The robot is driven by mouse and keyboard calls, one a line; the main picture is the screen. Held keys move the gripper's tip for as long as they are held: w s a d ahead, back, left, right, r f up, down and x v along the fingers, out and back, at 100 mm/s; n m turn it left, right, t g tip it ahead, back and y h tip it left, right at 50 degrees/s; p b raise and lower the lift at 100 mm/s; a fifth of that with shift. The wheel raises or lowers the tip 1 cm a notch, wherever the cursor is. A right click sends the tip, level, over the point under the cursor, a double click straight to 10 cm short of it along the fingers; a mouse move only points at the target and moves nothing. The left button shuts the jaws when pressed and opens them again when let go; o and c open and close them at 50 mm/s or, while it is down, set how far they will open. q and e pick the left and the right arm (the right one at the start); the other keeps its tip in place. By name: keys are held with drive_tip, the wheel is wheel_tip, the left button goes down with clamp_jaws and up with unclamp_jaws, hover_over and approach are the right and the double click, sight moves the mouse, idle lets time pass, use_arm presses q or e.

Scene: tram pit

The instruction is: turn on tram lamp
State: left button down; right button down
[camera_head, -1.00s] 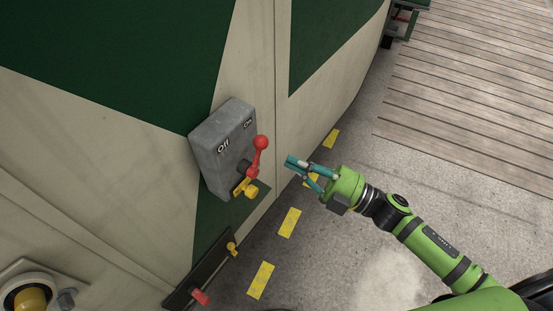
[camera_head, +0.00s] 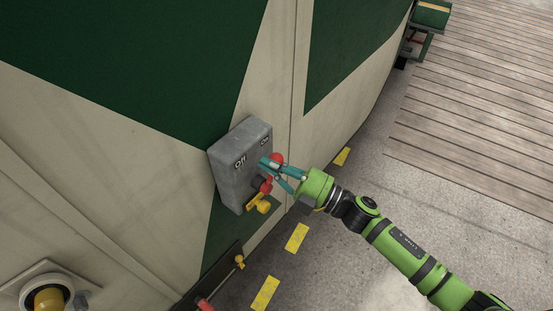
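My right gripper (camera_head: 270,169) is at the lever, just below the knob. Its teal fingers look spread apart; I cannot tell whether they touch the lever. A yellow part (camera_head: 259,204) sits under the lever. My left gripper is out of view.
The cream and green tram wall (camera_head: 130,130) fills the left side. A dark bar with a yellow knob (camera_head: 240,261) and a red end (camera_head: 205,304) is low on the wall. A round yellow-centred fitting (camera_head: 48,298) is at bottom left. Grey floor and wooden planks (camera_head: 480,120) lie right.

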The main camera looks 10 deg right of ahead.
drive_tip(key=shift+w+d+f, duration=0.25)
drive_tip(key=shift+d+f, duration=0.15)
drive_tip(key=shift+f, duration=0.05)
drive_tip(key=shift+w+d+f, duration=0.2)
drive_tip(key=shift+d+f, duration=0.15)
drive_tip(key=shift+f, duration=0.1)
drive_tip(key=shift+w+d+f+m+b, duration=0.4)
drive_tip(key=shift+d+m+b, duration=0.1)
drive_tip(key=shift+m, duration=0.1)
